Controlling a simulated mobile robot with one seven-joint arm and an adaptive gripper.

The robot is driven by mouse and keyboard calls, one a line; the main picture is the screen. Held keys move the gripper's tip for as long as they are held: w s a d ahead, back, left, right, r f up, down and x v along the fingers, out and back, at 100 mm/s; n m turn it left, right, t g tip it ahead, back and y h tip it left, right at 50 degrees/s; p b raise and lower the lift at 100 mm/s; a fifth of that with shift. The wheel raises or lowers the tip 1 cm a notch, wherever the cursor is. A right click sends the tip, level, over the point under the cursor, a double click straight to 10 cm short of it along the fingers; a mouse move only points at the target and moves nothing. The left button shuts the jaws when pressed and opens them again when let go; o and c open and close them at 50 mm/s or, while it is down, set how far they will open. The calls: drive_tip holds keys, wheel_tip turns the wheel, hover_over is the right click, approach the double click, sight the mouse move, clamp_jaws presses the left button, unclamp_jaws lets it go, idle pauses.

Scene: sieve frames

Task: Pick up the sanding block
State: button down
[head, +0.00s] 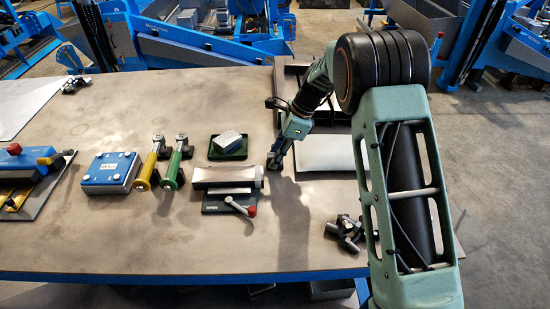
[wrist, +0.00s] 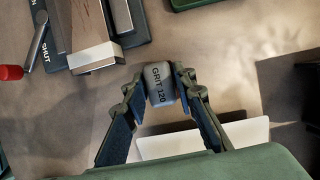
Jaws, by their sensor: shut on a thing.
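The sanding block (wrist: 158,88) is a small grey block with rounded edges, marked "GRIT 120". In the wrist view it sits between the two fingertips of my gripper (wrist: 160,80), which is shut on it. In the head view my gripper (head: 275,164) points down at the table, just right of the clamp-like fixture with a red-knobbed lever. The block is mostly hidden there by the fingers. I cannot tell whether it touches the table or hangs just above it.
The fixture (head: 225,189) stands close left of my gripper, its red-knobbed lever at the front. A green tray (head: 229,156) holding a grey block is behind it. A white sheet (head: 325,153) lies right. Yellow and green tools and a blue box (head: 111,170) stand further left.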

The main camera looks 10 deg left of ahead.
drive_tip(key=shift+r, duration=0.65)
drive_tip(key=s+d+r+b, duration=0.3)
drive_tip(key=s+d+r, duration=0.2)
drive_tip(key=s+r, duration=0.6)
drive_tip(key=shift+s+d+r, duration=0.15)
drive_tip(key=shift+s+r, duration=0.15)
drive_tip(key=shift+s, duration=0.75)
drive_tip(key=c, duration=2.1)
unclamp_jaws()
drive_tip(key=c, duration=0.5)
drive_tip(key=shift+w, duration=0.1)
